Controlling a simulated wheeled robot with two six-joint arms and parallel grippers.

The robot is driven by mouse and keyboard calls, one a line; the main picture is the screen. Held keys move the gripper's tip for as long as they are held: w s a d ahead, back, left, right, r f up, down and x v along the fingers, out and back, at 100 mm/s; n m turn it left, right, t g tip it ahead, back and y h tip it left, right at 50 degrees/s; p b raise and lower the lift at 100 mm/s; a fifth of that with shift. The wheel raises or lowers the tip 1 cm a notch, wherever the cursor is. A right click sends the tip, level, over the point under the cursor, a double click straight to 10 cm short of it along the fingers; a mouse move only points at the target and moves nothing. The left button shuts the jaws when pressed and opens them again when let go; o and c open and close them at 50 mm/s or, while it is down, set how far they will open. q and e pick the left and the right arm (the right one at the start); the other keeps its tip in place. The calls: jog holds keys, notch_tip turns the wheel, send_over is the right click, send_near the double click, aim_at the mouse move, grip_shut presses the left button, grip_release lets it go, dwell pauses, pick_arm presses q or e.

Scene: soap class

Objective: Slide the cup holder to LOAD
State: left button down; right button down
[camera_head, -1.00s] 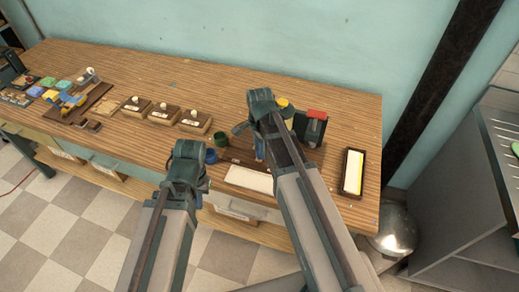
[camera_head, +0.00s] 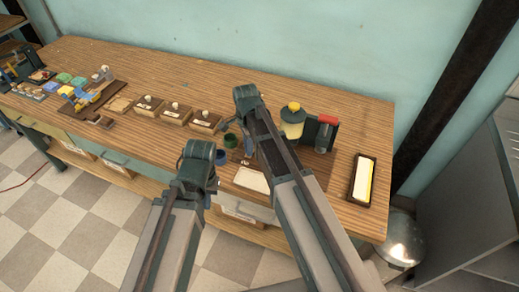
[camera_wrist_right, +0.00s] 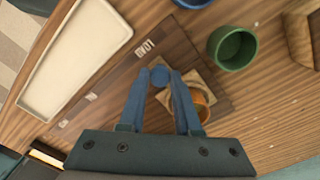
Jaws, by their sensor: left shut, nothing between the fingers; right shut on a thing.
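In the right wrist view, the cup holder (camera_wrist_right: 184,79) is a small light wooden plate with a blue knob (camera_wrist_right: 159,75), on a dark brown board (camera_wrist_right: 118,76). An orange cup (camera_wrist_right: 200,112) sits on it, partly hidden by a finger. The white LOAD label (camera_wrist_right: 144,48) is on the board just beside the knob. My right gripper (camera_wrist_right: 160,83) is shut on the knob.
A green cup (camera_wrist_right: 233,47) stands close beside the board. A pale tray (camera_wrist_right: 75,50) lies along its other side. A yellow-topped jar (camera_head: 292,122) and a red-topped dispenser (camera_head: 326,132) stand behind the right arm. Wooden boxes (camera_head: 175,113) line the bench to the left.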

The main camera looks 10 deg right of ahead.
jog(key=shift+w+a, duration=0.15)
jog(key=c, duration=1)
grip_release()
jog(key=shift+c, duration=0.2)
jog(key=o, duration=0.4)
jog(key=shift+a, duration=0.1)
jog(key=shift+r+p, duration=0.45)
jog(key=shift+p, duration=0.05)
notch_tip(320, 180, up, 13)
jog(key=p, duration=1.2)
jog(key=shift+p, duration=0.4)
jog(key=shift+f, duration=0.1)
